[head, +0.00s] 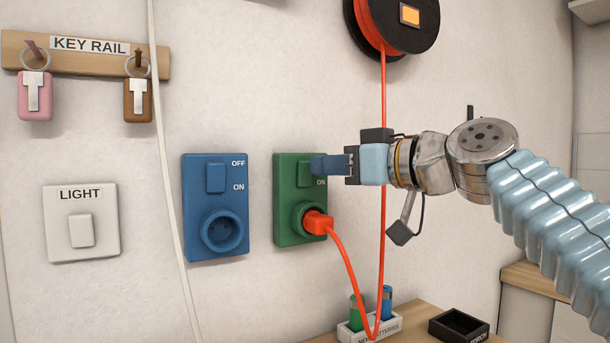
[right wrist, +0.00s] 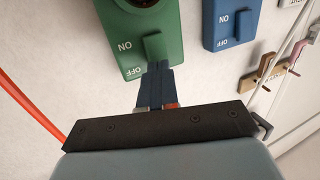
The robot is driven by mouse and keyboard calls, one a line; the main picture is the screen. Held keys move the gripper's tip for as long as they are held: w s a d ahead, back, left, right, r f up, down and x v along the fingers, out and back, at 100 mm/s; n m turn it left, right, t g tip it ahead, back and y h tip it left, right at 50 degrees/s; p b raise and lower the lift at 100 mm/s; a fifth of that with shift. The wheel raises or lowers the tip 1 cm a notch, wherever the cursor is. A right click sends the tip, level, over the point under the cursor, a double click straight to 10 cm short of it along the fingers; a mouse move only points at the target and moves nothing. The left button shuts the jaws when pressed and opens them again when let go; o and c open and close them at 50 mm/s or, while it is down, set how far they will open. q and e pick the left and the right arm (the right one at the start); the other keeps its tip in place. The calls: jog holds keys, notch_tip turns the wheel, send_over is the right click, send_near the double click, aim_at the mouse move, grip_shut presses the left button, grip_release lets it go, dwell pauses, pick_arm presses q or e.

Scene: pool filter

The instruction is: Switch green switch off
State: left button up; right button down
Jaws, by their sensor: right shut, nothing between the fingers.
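The green socket panel (head: 287,232) is on the wall and carries a green rocker switch (head: 306,175) above an outlet. An orange plug (head: 317,222) sits in the outlet. My right gripper (head: 318,165) is shut and empty, its dark blue fingertips in front of the switch. They hide the panel's OFF label in the head view. In the right wrist view, which is turned over, the fingertips (right wrist: 157,66) are at the OFF end of the switch (right wrist: 154,46). I cannot tell if they touch it, or which way it is tipped. My left gripper is not in view.
A blue switch panel (head: 215,200) is just left of the green one. A white light switch (head: 81,223) and key rail (head: 85,58) are farther left. An orange cord (head: 383,130) hangs from a reel beside my right arm. A battery holder (head: 370,328) is below.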

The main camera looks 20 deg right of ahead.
jog(key=shift+w+a, duration=0.2)
jog(key=shift+w, duration=0.35)
dwell(0.9)
jog(key=shift+s+f, duration=0.1)
jog(key=shift+b+v, duration=0.6)
jog(key=shift+v, duration=0.55)
jog(key=shift+b+v, duration=0.55)
jog(key=shift+v, duration=1.7)
jog(key=shift+d, duration=0.1)
